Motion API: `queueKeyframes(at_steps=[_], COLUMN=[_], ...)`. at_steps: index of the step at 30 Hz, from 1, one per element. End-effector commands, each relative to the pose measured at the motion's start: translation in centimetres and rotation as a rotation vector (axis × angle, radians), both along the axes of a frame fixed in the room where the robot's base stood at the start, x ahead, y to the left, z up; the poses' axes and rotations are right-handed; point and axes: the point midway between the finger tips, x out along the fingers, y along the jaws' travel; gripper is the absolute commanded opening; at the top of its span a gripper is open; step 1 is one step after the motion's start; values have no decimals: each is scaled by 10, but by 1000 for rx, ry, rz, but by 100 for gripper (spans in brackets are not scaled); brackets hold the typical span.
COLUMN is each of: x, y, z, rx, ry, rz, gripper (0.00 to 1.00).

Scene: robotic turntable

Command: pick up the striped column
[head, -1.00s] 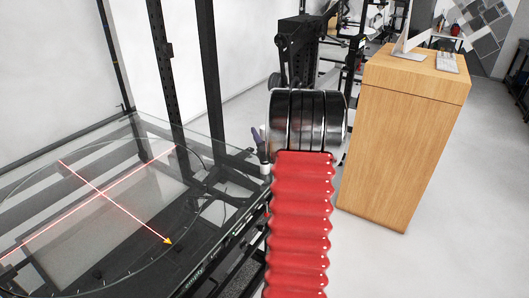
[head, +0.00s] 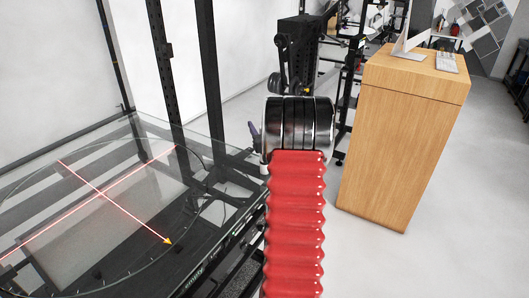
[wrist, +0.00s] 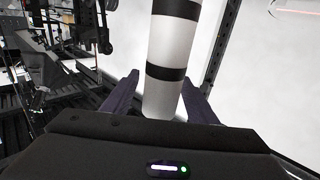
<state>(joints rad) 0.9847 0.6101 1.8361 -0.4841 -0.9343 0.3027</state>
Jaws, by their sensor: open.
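The striped column (wrist: 172,42) is white with black bands. In the wrist view it rises from between my gripper's fingers and runs out of the top of the picture. My gripper (wrist: 162,78) is open, with one dark purple finger on each side of the column; I cannot tell whether either touches it. In the head view one purple fingertip (head: 254,132) shows just left of my arm's end. My arm hides the rest of the gripper, and I cannot make out the column there.
A glass-topped turntable (head: 60,225) with red laser lines fills the left of the head view. Black upright posts (head: 207,70) stand at its far side. A wooden cabinet (head: 400,140) with a monitor and keyboard stands to the right. Open floor lies beyond it.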

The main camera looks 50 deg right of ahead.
Motion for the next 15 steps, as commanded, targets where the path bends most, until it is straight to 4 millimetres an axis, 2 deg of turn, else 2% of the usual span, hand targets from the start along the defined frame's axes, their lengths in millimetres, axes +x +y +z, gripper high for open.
queueKeyframes(at_steps=[9,15], x=[0,0], y=[0,1], z=[0,0], rx=[0,0], ry=[0,0], rz=[1,1], gripper=[52,38])
